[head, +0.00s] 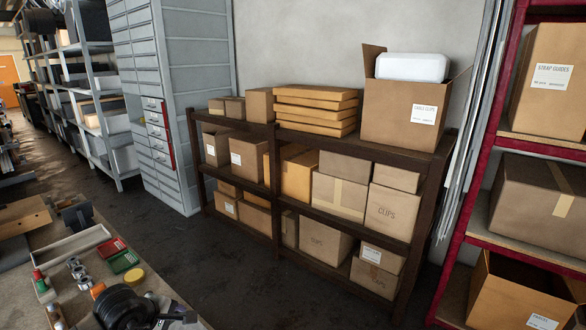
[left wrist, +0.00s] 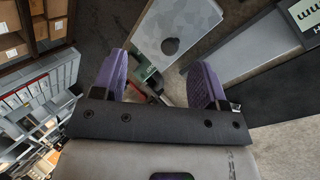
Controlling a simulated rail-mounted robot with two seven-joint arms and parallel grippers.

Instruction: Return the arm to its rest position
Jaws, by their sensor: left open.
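My left gripper (left wrist: 160,75) shows in the left wrist view, with its two purple-padded fingers spread wide. It is open, and nothing is held between the pads. Neither gripper can be made out in the head view. My right gripper is in neither view.
In the head view a cluttered workbench (head: 50,240) fills the lower left. A dark shelf (head: 280,205) of cardboard boxes stands ahead, a red-framed rack (head: 468,190) at right, and a grey drawer cabinet (head: 180,90) at left. Floor (head: 225,270) between bench and shelf is clear.

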